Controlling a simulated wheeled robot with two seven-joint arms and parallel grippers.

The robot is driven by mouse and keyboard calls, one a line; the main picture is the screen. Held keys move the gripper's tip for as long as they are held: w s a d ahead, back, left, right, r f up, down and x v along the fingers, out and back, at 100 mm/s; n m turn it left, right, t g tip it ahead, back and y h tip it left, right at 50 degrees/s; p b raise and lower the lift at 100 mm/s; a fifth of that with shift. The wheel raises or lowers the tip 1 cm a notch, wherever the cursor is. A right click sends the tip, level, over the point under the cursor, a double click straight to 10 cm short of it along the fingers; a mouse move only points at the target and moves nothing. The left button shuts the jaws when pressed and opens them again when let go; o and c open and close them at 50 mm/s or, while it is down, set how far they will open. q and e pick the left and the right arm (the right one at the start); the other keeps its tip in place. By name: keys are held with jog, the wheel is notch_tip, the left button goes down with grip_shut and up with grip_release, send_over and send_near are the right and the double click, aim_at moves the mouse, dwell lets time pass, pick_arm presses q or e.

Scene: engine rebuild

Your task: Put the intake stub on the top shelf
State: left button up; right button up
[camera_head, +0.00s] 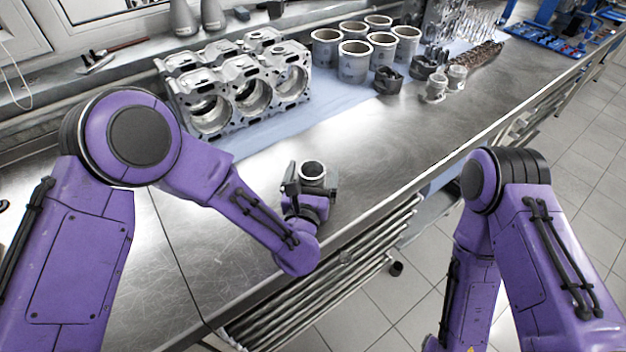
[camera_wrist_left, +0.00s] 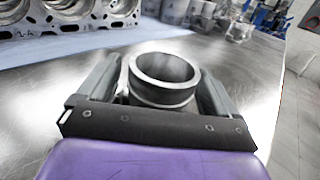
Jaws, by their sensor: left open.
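A short grey metal tube with an open round mouth, which looks like the intake stub (camera_head: 313,169), stands upright on the steel bench near its front edge. My left gripper (camera_head: 311,183) is open around it. In the left wrist view the stub (camera_wrist_left: 164,82) stands between the two spread fingers of the left gripper (camera_wrist_left: 160,92), and its lower part is hidden by the gripper body. Whether either finger touches it is hard to tell. My right arm shows at the right, but its gripper is out of view. I cannot make out which surface is the top shelf.
A large engine block (camera_head: 238,88) lies on a blue mat (camera_head: 330,110) at the back. Several cylinder liners (camera_head: 354,62) and small parts stand to its right. A window ledge (camera_head: 110,75) runs behind. The bench (camera_head: 400,135) right of the gripper is clear.

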pick_arm(q)
jog(key=shift+r, duration=0.1)
jog(key=c, duration=1.4)
